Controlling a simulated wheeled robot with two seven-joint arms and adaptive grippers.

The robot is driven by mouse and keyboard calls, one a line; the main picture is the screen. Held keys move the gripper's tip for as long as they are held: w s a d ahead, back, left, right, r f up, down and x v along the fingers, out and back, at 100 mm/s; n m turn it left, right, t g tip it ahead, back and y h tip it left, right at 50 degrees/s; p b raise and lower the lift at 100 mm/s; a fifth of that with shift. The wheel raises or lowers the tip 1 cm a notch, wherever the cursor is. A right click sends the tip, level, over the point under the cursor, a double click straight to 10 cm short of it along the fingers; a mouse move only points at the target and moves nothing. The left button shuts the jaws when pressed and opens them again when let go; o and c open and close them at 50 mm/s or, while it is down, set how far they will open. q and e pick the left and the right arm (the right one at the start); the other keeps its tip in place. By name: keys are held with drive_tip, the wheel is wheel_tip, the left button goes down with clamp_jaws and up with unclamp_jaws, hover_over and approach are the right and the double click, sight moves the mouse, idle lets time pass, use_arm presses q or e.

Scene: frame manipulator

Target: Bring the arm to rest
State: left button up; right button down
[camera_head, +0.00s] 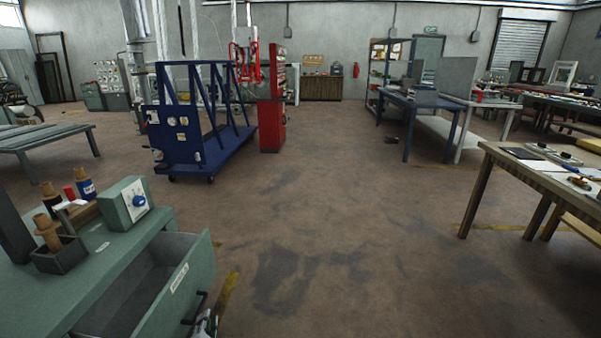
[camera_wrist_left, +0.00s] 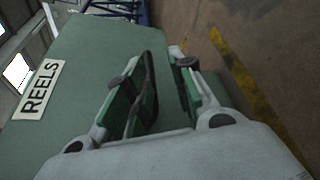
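My left gripper (camera_head: 208,324) shows at the bottom edge of the head view, in front of the green cabinet's pulled-out drawer (camera_head: 178,285). In the left wrist view the two fingers of the gripper (camera_wrist_left: 154,72) are spread apart with green pads. The drawer's dark handle (camera_wrist_left: 149,88) stands between them, closer to the left finger; I cannot tell whether they touch. The drawer front (camera_wrist_left: 85,60) carries a REELS label (camera_wrist_left: 38,89). My right gripper is in neither view.
The green cabinet top (camera_head: 115,235) holds a dial box (camera_head: 126,204), spools and a dark tray (camera_head: 60,256). A wooden workbench (camera_head: 505,160) stands at right. A blue cart (camera_head: 205,150) stands farther back. The middle floor is clear.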

use_arm(q)
drive_tip(key=x, duration=0.3)
drive_tip(key=shift+w+d+r, duration=0.15)
drive_tip(key=shift+w+r, duration=0.1)
drive_tip(key=shift+w, duration=0.3)
idle(0.3)
